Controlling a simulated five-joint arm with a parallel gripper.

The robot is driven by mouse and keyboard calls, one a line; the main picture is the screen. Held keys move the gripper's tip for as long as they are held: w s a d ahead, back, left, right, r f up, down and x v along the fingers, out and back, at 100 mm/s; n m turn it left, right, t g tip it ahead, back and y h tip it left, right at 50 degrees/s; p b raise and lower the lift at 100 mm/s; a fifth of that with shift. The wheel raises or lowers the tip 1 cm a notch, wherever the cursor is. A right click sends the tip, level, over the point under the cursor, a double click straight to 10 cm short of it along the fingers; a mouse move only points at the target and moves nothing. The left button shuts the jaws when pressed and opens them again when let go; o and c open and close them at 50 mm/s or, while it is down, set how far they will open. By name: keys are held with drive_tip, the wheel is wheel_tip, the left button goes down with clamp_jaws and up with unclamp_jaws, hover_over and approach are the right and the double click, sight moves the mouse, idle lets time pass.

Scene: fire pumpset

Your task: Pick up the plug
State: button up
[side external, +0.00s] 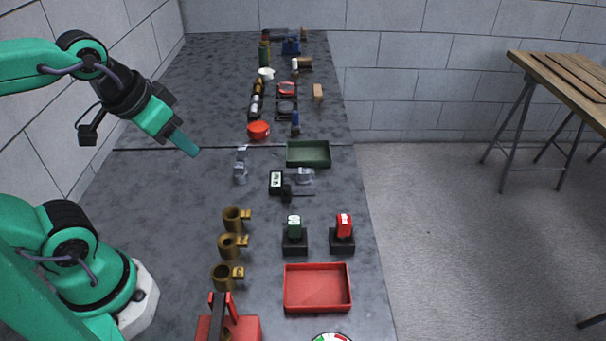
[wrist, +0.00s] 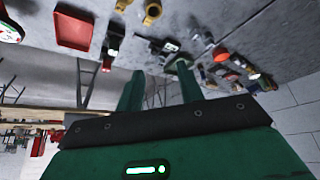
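My gripper (side external: 190,150) is raised above the left side of the dark grey bench, away from the objects. Its two fingers stand apart with nothing between them in the wrist view (wrist: 159,72). I cannot tell for certain which object is the plug. Candidates are a green-topped piece (side external: 294,227) and a red-topped piece (side external: 343,226), each upright in a black base on the right side of the bench. The red-topped piece also shows in the wrist view (wrist: 113,42).
An empty red tray (side external: 318,288) lies near the front right, and a dark green tray (side external: 308,154) farther back. A red stand (side external: 229,327) is at the front edge. Small parts line the far bench. The bench's left middle (side external: 165,200) is clear.

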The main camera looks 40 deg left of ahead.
drive_tip(key=o, duration=0.5)
drive_tip(key=shift+o, duration=0.2)
drive_tip(key=shift+w, duration=0.1)
drive_tip(key=n+g, duration=0.6)
drive_tip(key=n, duration=0.3)
hover_over(303, 169)
drive_tip(key=f, duration=1.4)
drive_tip(key=shift+s+f, duration=0.2)
drive_tip(key=shift+f, duration=0.1)
drive_tip(key=shift+w+f, duration=0.15)
drive_tip(key=shift+f, duration=0.2)
drive_tip(key=shift+f, duration=0.1)
drive_tip(key=shift+f, duration=1.2)
